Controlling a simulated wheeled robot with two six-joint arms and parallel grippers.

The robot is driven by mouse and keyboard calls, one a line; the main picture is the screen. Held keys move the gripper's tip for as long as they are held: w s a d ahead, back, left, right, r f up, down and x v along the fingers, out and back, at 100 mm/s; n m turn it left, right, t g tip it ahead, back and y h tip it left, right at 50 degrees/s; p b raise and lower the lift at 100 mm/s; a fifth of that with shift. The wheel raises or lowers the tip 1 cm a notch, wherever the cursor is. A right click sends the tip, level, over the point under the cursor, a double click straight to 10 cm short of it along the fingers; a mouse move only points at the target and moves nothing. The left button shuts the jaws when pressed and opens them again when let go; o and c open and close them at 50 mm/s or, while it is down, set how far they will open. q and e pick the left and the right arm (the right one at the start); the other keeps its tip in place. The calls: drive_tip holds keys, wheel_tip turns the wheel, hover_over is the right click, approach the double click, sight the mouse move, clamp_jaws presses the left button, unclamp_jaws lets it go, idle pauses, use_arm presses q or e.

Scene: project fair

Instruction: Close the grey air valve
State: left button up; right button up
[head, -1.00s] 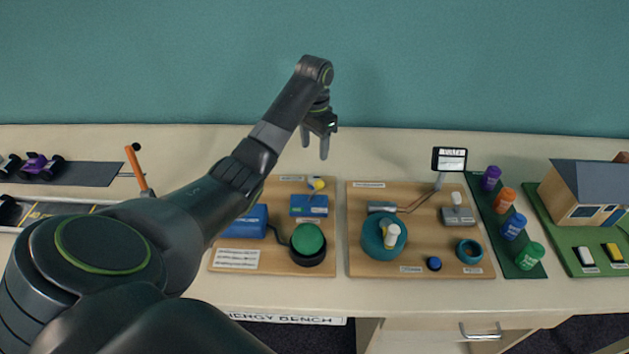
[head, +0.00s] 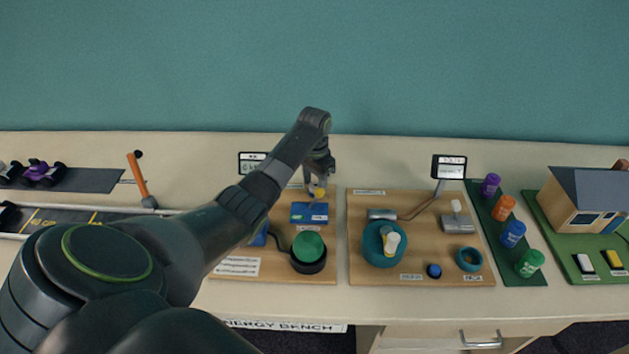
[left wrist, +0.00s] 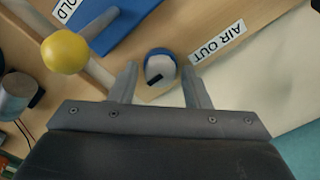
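The air valve (left wrist: 161,68) is a small knob with a pale grey-white face, a dark slot and a blue rim, beside the "AIR OUT" label (left wrist: 217,45) on the wooden board. My left gripper (left wrist: 160,88) is open in the left wrist view, with its fingertips on either side of the valve and a gap showing. I cannot tell whether a finger touches it. In the head view my left gripper (head: 318,184) hangs over the back of the left wooden board (head: 322,270), and the valve cannot be made out there. My right gripper is out of view.
A yellow ball (left wrist: 64,53) on a grey lever rises from the blue block (left wrist: 128,27), close to the left finger. A green button (head: 308,246) is nearer the front. A second board (head: 358,274) with a teal wheel (head: 373,246) stands to the right.

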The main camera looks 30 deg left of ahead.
use_arm(q)
drive_tip(key=c, duration=0.7)
drive_tip(key=shift+r, duration=0.1)
drive_tip(key=shift+r+m+p, duration=0.15)
drive_tip(key=shift+m+p, duration=1.1)
drive_tip(key=shift+m, duration=0.35)
drive_tip(key=m+p, duration=0.1)
drive_tip(key=m, duration=0.2)
drive_tip(key=shift+m+p, duration=0.3)
drive_tip(key=shift+p, duration=0.05)
drive_tip(key=m+p, duration=0.1)
drive_tip(key=m, duration=0.4)
drive_tip(key=shift+m, duration=0.3)
drive_tip(key=m+p, duration=0.1)
drive_tip(key=m, duration=0.4)
drive_tip(key=shift+w+m, duration=0.1)
drive_tip(key=shift+m, duration=0.2)
